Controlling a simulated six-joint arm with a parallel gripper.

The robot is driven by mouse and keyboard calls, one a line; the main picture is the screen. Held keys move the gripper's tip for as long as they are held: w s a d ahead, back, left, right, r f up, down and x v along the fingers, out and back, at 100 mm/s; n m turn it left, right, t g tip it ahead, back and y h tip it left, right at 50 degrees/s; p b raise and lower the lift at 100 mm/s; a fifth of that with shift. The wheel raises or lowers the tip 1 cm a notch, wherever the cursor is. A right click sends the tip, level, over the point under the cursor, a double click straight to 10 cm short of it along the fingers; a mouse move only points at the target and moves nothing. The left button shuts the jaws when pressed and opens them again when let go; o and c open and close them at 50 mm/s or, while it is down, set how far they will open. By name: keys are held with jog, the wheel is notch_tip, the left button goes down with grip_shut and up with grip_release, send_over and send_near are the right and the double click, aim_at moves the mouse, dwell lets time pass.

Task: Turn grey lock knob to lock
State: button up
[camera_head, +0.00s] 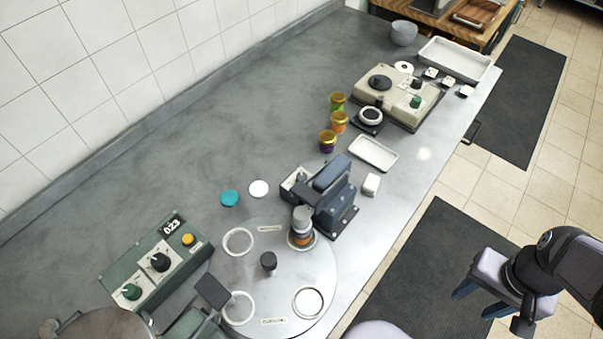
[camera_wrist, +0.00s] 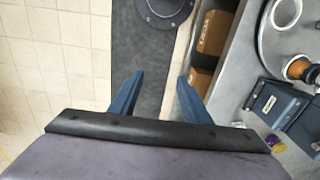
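No knob in view is clearly marked as the grey lock knob. A dark grey knob (camera_head: 268,260) stands at the middle of the round turntable (camera_head: 262,305) in the head view. The green control box (camera_head: 126,266) at left has a black knob (camera_head: 160,261) and a green knob (camera_head: 131,291). The beige device (camera_head: 398,98) at the back carries dark knobs and a green knob (camera_head: 415,101). My gripper (camera_head: 478,300) is open and empty at right, off the counter, over the floor; its spread blue fingers show in the wrist view (camera_wrist: 157,98).
A blue-grey press (camera_head: 332,195) stands at the turntable's edge beside a jar (camera_head: 302,222). Several gold-lidded jars (camera_head: 338,101), a white tray (camera_head: 374,153) and a teal lid (camera_head: 229,198) lie beyond. The counter's back left is clear. Dark mats (camera_head: 425,270) cover the floor.

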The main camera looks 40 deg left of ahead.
jog(key=w+a+r+n+b, duration=0.1)
jog(key=w+a+n, duration=0.1)
jog(key=w+a, duration=0.85)
jog(key=w+a+r+n+b, duration=0.1)
jog(key=w+a, duration=0.6)
jog(key=a, duration=0.7)
jog(key=n, duration=0.3)
send_over(302, 177)
jog(key=f, duration=0.3)
jog(key=shift+w+f+p, duration=0.2)
jog(key=shift+w+p, duration=0.15)
jog(key=shift+w, duration=0.05)
jog(key=shift+s+a+f+n, duration=0.15)
jog(key=shift+s+n, duration=0.15)
jog(key=shift+s, duration=0.15)
jog(key=shift+w+f+p, duration=0.1)
jog(key=shift+f+p, duration=1.3)
jog(key=shift+f, duration=2.25)
jog(key=c, duration=1)
